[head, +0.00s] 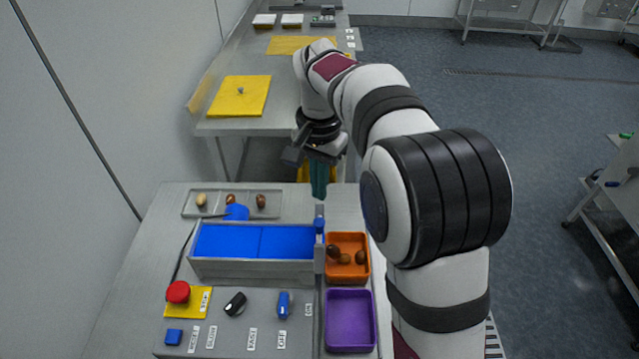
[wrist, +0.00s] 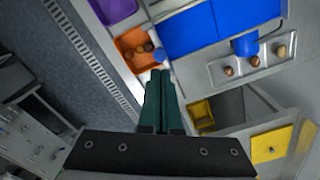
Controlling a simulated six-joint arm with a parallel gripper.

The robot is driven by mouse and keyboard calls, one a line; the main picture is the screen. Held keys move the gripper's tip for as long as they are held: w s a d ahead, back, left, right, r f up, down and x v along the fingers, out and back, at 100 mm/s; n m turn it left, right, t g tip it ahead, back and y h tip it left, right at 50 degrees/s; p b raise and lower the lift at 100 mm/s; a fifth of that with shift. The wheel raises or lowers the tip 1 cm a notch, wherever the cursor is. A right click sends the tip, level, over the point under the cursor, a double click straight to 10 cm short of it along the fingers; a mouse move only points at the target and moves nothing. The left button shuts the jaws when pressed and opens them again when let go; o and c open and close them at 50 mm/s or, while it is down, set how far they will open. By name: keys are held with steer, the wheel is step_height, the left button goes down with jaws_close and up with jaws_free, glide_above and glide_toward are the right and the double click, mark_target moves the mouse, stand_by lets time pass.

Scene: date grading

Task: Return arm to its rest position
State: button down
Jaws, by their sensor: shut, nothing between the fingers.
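My gripper (head: 319,178) hangs pointing down just beyond the far right corner of the near table (head: 136,268), at the end of my arm. Its green fingers are together and hold nothing; the wrist view shows the closed fingers (wrist: 160,100) side by side. The gripper is apart from the trays and the blue belt. An orange bin (head: 348,279) with several dark dates stands right of the blue belt (head: 255,241). A purple bin (head: 350,320) in front of it looks empty.
A control panel (head: 237,333) with a red button (head: 178,292), a black knob (head: 235,304) and a blue switch (head: 283,304) lies at the front. Floor (head: 540,130) is open on the right; a metal cart (head: 610,185) stands there.

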steer(key=s+d+f+y, duration=0.1)
steer(key=s+d, duration=0.2)
steer(key=s, duration=1.2)
steer(key=s+d, duration=0.4)
steer(key=s, duration=1.1)
steer(key=shift+f+y, duration=0.4)
steer(key=shift+d, duration=0.1)
